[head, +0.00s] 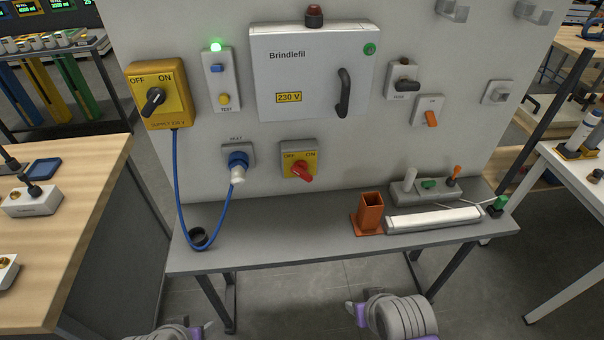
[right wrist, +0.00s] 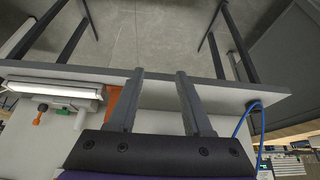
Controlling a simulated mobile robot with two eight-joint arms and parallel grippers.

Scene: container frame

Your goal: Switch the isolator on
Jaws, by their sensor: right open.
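Two rotary switches marked OFF and ON are on the upright panel. A yellow box switch (head: 160,95), lettered SUPPLY 230 V, has a black knob lying diagonally, lower left to upper right. A smaller grey switch with a yellow plate (head: 299,159) has a red handle (head: 303,171) slanting to the lower right. I cannot tell which one is the isolator. My right gripper (right wrist: 160,74) is open and empty in the right wrist view, away from both switches. My left gripper (head: 208,327) is low at the bottom edge, well below the panel; its jaws cannot be made out.
A grey shelf (head: 300,236) runs below the panel, with an orange holder (head: 370,213) and a white lamp bar (head: 433,220). A blue cable (head: 180,200) loops from the yellow box to a plug (head: 238,169). A cabinet (head: 313,72) and a green-lit test unit (head: 220,80) sit above.

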